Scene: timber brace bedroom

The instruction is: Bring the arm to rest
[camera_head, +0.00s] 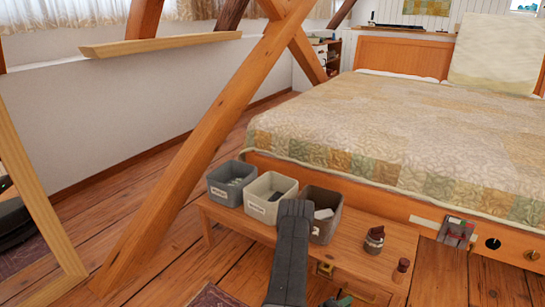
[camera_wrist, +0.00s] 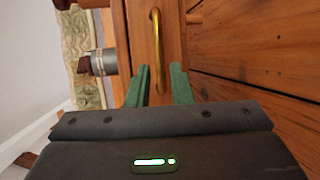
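My gripper (camera_wrist: 161,70) shows in the wrist view with its two green fingers apart and nothing between them. Beyond the fingertips is a brass handle (camera_wrist: 156,40) on a wooden front; I cannot tell how far apart they are. In the head view my dark arm reaches down across the low wooden bench (camera_head: 395,247), hiding part of its front. Only a bit of green finger shows at the bottom edge there.
A bed (camera_head: 380,130) stands behind. A slanted timber brace (camera_head: 195,160) rises at left.

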